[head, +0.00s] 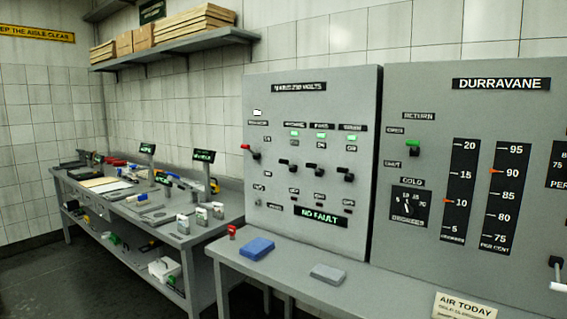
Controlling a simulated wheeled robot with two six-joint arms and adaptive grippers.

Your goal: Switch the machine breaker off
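A grey breaker panel (263,205) stands upright on the bench at the middle of the head view. Its upper row of small labels is blurred; the first label right of the red-tipped lever seems to read machine (294,125). A red-tipped lever (246,148) is at the left. I cannot tell the levers' exact positions. A display reads NO FAULT (320,216). Neither gripper shows.
A second panel marked Durravane (500,84) adjoins at right. A cluttered workbench (210,235) stands at left.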

